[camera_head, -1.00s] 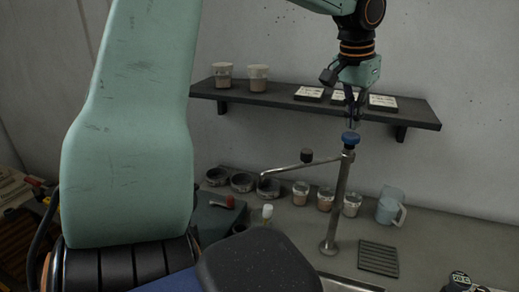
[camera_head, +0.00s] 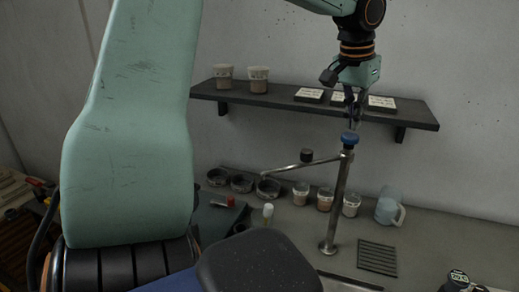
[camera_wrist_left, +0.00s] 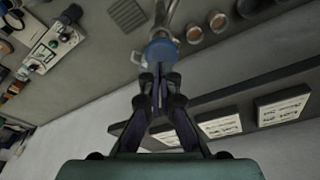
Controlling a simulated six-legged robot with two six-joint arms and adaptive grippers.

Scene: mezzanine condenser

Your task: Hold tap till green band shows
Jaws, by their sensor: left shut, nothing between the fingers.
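The metal tap (camera_head: 340,200) stands upright on the counter, with a spout reaching left and a blue knob (camera_head: 350,138) on top. The blue knob also shows in the left wrist view (camera_wrist_left: 160,50), just beyond my fingertips. My left gripper (camera_head: 353,120) points down right above the knob, shut and empty. Its fingertips (camera_wrist_left: 158,78) are at or very near the knob; I cannot tell whether they touch it. No green band is plain to me in these frames. My right gripper is not in view.
A dark wall shelf (camera_head: 290,105) behind the left gripper carries two jars and several labelled plates. Several jars and a light blue jug (camera_head: 388,207) stand along the back of the counter. A dark ridged mat (camera_head: 377,257) lies right of the tap's foot.

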